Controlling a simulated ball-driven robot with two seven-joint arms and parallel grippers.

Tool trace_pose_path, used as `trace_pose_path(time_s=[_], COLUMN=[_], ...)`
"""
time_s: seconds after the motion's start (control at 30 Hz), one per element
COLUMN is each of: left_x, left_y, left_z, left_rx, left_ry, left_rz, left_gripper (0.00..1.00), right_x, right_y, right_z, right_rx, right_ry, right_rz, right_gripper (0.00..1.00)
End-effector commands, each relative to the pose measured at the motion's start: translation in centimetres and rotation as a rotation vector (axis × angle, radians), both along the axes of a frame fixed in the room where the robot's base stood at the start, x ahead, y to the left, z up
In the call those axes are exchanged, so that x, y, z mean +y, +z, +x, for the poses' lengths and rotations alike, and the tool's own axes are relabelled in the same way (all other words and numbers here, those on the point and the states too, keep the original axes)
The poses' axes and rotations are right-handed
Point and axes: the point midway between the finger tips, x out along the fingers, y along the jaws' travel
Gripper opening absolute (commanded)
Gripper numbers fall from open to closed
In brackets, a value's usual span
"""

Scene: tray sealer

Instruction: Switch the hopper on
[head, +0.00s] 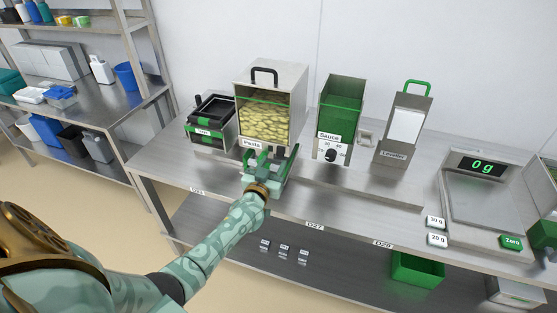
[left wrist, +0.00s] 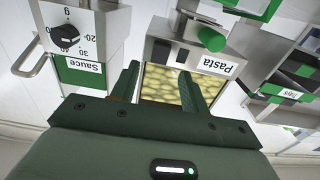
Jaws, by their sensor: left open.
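The pasta hopper (head: 268,108) is a steel box with a clear front, pasta pieces inside and a black handle on top. It stands on the steel table, and the left wrist view shows it upside down (left wrist: 178,84). A green cylindrical part (left wrist: 211,38) sits by its "Pasta" label; I cannot tell whether it is a switch. My left gripper (head: 275,158) is open and empty in front of the hopper's lower front, partly hiding it. Its two fingers (left wrist: 160,74) point toward the hopper; contact cannot be told. My right gripper is not in view.
The sauce dispenser (head: 343,100) with a black dial stands to the right, then a steel unit with a green handle (head: 417,87). A black tray unit (head: 210,112) stands to the left. A scale (head: 485,190) reading 0 g sits far right.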

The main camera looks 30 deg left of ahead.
Motion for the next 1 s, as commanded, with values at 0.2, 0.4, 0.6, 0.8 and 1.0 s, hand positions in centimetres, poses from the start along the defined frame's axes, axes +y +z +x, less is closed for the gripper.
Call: trace_pose_path(time_s=[0.2, 0.4, 0.6, 0.8, 1.0], left_x=[0.8, 1.1, 1.1, 1.1, 1.1], left_y=[-0.3, -0.1, 0.0, 0.0, -0.5], left_z=[3.5, 4.5, 4.6, 4.5, 4.5], left_rx=[0.001, 0.001, 0.001, 0.000, -0.020], left_ry=[0.000, 0.000, 0.000, 0.000, 0.002], left_rz=[0.000, 0.001, 0.000, 0.000, 0.005], left_gripper=[0.45, 0.45, 0.45, 0.00, 0.01], right_x=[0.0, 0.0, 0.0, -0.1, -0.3], right_y=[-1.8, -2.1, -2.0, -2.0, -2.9], right_z=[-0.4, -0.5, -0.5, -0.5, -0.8], right_rx=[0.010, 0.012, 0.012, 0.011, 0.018], right_ry=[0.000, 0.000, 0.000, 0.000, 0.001], right_rz=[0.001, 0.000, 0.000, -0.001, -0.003], right_gripper=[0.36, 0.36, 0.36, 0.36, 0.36])
